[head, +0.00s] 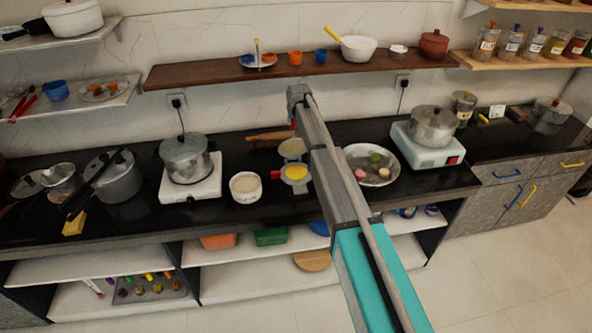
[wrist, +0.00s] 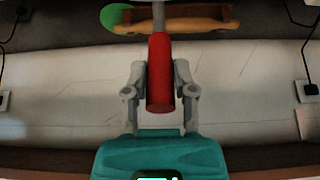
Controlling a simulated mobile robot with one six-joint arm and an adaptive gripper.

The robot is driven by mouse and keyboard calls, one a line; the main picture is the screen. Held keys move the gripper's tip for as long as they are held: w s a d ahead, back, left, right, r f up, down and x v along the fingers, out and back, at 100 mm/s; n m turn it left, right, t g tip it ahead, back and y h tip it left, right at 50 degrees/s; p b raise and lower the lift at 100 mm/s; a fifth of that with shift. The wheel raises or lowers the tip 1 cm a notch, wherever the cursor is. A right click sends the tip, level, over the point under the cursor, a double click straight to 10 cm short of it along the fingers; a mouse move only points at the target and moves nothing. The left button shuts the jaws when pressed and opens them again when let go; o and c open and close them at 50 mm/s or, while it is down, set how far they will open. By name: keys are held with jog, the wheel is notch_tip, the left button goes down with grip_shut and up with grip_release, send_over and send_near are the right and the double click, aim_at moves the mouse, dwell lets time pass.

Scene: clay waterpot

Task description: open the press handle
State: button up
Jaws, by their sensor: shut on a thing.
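In the wrist view my gripper (wrist: 161,92) has one grey finger on each side of a red cylindrical handle (wrist: 160,65) and is shut on it. The handle joins a grey bar at the top of the picture. In the head view the press shows as a lower grey round plate (head: 297,186) with a yellow disc (head: 297,172) on it and a grey round plate (head: 292,149) behind. A small red piece (head: 293,124) shows beside my arm, which hides part of the press. My fingertips are hard to make out there.
A wooden rolling pin (head: 268,136) lies behind the press. A white bowl (head: 245,187) stands to the left, with a pot (head: 186,158) on a stove beyond. A metal tray (head: 371,164) with coloured balls is right of my arm. A wooden shelf (head: 215,76) runs above the counter.

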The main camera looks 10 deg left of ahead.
jog(key=shift+w, duration=0.2)
dwell(0.3)
jog(key=shift+w+a+r, duration=0.1)
jog(key=shift+w+a, duration=0.15)
jog(key=shift+w, duration=0.55)
jog(key=shift+w+a+r, duration=0.1)
jog(key=shift+w+a, duration=0.15)
jog(key=shift+w, duration=0.65)
jog(key=shift+w+a+f, duration=0.1)
jog(key=shift+w+a, duration=0.2)
jog(key=shift+w, duration=0.55)
jog(key=shift+w+a+f, duration=0.1)
jog(key=shift+w+a, duration=0.15)
jog(key=shift+w, duration=0.55)
jog(key=shift+w+a+f+b, duration=0.15)
jog(key=shift+w, duration=0.35)
jog(key=shift+w+a+f+b, duration=0.15)
jog(key=shift+w, duration=0.4)
jog(key=shift+w+a+f+b, duration=0.15)
jog(key=shift+w, duration=0.35)
